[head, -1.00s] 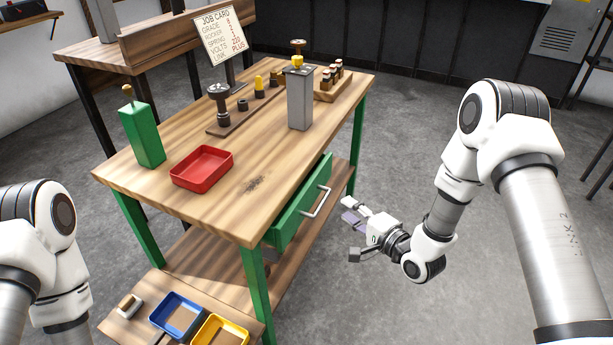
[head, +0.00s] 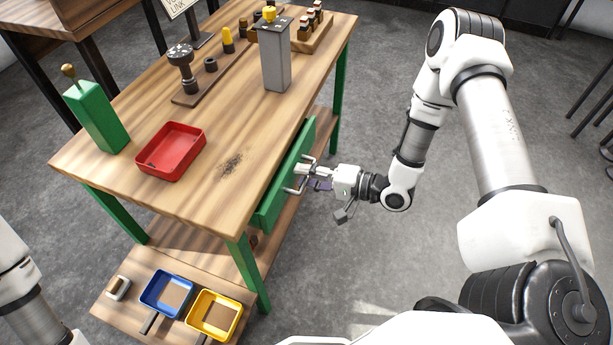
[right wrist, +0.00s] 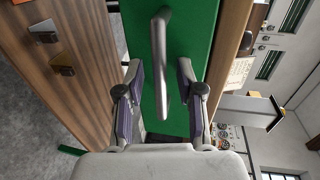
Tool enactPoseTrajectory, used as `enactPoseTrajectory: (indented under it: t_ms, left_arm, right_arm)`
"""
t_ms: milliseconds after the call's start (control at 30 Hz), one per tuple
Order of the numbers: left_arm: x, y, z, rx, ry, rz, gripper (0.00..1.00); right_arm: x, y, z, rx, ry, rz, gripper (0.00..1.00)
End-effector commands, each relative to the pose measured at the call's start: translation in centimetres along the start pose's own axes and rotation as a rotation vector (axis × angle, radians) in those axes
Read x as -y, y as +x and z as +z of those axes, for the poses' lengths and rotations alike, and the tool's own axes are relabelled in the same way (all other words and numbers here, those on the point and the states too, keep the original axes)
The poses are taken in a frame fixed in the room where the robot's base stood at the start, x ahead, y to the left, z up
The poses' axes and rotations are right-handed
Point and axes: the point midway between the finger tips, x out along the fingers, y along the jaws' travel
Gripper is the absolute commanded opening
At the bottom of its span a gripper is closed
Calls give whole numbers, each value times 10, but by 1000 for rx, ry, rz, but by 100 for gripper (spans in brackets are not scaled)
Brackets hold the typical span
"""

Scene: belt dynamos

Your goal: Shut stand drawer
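The green stand drawer (head: 286,172) is under the right-hand edge of the wooden-topped stand (head: 215,185). Its front shows just outside the tabletop edge; how far it is open is hard to tell. A grey metal bar handle (right wrist: 160,50) is on its front. My right gripper (head: 306,174) is at the handle, level with the drawer front. In the right wrist view its two fingers are spread, one on each side of the handle, with gaps visible. My left gripper is out of view; only part of the left arm shows at lower left.
On the tabletop are a red tray (head: 171,151), a green box with a lever (head: 97,117) and a grey block (head: 275,55). A lower shelf holds a blue tray (head: 167,292) and a yellow tray (head: 214,315).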

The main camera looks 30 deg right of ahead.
Motion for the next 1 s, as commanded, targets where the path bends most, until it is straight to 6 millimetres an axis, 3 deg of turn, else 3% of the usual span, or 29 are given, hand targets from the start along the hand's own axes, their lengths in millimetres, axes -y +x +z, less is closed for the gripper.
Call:
enactPoseTrajectory:
  t_ms: [167,267,300,533,800,1000]
  left_arm:
    - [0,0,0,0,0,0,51]
    - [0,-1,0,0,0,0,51]
    - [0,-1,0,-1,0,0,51]
    - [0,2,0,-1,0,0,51]
    - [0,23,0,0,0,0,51]
    - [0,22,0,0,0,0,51]
  right_arm:
    - [0,0,0,0,0,0,37]
    - [0,0,0,0,0,0,5]
    - [0,0,0,0,0,0,0]
    - [0,3,0,2,-1,0,0]
    - [6,41,1,4,-3,-1,0]
    - [10,44,0,0,-1,-1,0]
